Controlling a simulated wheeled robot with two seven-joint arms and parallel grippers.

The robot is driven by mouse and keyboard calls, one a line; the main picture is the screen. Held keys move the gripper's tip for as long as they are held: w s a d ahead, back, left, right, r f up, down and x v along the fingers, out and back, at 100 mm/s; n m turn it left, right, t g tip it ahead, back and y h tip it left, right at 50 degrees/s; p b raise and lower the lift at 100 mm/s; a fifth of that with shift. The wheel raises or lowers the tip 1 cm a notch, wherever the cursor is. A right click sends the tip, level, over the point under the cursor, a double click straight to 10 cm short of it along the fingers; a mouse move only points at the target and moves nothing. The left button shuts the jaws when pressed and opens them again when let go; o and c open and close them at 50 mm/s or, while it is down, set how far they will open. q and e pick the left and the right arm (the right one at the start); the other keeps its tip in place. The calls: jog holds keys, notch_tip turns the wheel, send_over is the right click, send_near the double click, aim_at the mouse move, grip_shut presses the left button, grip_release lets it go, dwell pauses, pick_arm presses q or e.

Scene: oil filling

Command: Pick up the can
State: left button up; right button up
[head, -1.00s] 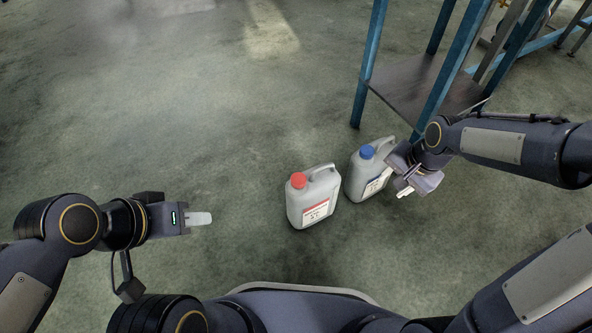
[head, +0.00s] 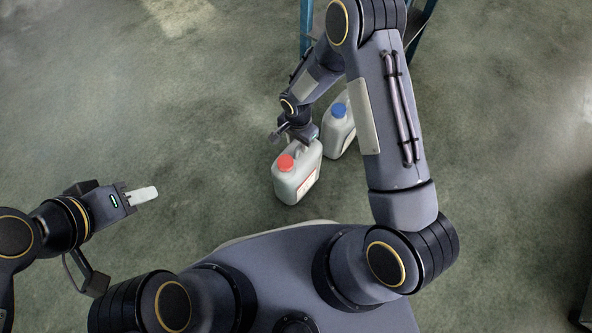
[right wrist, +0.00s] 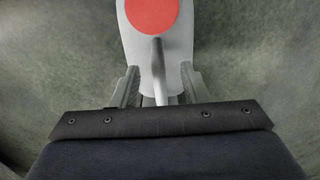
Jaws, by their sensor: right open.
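A light grey can with a red cap (head: 295,178) stands upright on the floor in front of my base. A second grey can with a blue cap (head: 338,130) stands just behind it to the right, partly hidden by my right arm. My right gripper (head: 300,142) is over the red-capped can at its handle. In the right wrist view, its open fingers (right wrist: 158,88) lie on either side of the handle of the red-capped can (right wrist: 157,42). The wrist housing hides the lower part there. My left gripper (head: 143,195) is off to the left, away from both cans; its finger gap does not show.
A blue-legged metal stand (head: 306,35) is behind the cans, mostly hidden by my right arm. The concrete floor (head: 180,110) to the left is clear. A dark object (head: 584,290) is at the right edge.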

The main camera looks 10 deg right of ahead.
aim_at(298, 148)
jog(key=f+b, duration=0.1)
jog(key=f, duration=0.3)
jog(key=shift+s+f+b, duration=0.15)
jog(key=shift+s+b, duration=0.05)
jog(key=shift+b, duration=0.15)
grip_shut()
